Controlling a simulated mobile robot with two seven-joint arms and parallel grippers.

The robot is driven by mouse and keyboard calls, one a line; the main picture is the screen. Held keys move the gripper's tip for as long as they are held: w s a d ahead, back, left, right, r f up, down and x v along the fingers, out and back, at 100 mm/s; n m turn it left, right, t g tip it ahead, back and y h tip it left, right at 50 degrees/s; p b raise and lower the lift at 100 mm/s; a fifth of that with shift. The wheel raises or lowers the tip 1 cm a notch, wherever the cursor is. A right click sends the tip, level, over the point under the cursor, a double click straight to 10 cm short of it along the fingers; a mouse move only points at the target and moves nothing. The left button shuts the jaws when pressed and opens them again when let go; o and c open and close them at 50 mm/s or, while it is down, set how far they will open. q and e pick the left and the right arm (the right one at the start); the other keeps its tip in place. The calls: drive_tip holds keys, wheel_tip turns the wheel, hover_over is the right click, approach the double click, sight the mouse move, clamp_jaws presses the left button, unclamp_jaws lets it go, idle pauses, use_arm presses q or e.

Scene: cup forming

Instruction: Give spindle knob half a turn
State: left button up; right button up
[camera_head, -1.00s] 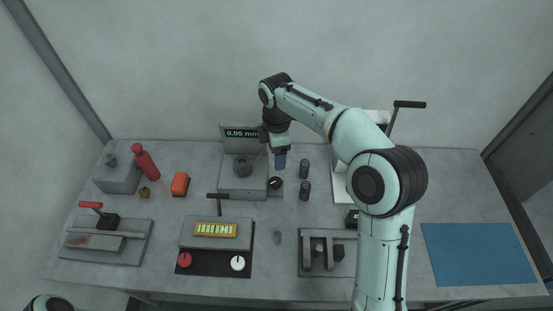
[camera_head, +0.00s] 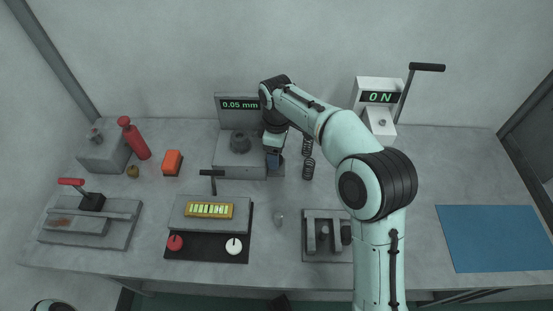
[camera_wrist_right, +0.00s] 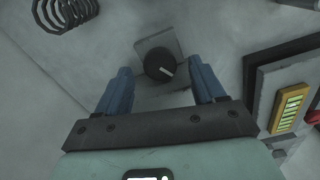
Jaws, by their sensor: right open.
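The spindle knob (camera_wrist_right: 159,66) is round and black with a white pointer line. In the right wrist view it sits on a small grey plate (camera_wrist_right: 170,42), and the line points to the lower right. My right gripper (camera_wrist_right: 161,82) is open, its blue fingers on either side of the knob in that picture; contact cannot be told. In the head view my right gripper (camera_head: 273,159) points down at the front right corner of the grey gauge unit (camera_head: 236,172) reading 0.05 mm, and hides the knob. My left gripper is not in view.
A press reading 0 N (camera_head: 378,97) stands at the back right. A blue mat (camera_head: 500,238) lies clear at right.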

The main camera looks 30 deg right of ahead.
drive_tip(key=shift+f, duration=1.45)
drive_tip(key=c, duration=1.1)
drive_tip(key=shift+o, duration=0.2)
drive_tip(key=shift+r, duration=0.1)
drive_tip(key=shift+r+n+p, duration=0.1)
drive_tip(key=shift+n+p, duration=1.2)
drive_tip(key=shift+n, duration=0.5)
drive_tip(key=shift+n+p, duration=0.4)
drive_tip(key=shift+n, duration=0.1)
drive_tip(key=shift+n+p, duration=0.3)
drive_tip(key=shift+n, duration=0.3)
drive_tip(key=shift+w, duration=0.1)
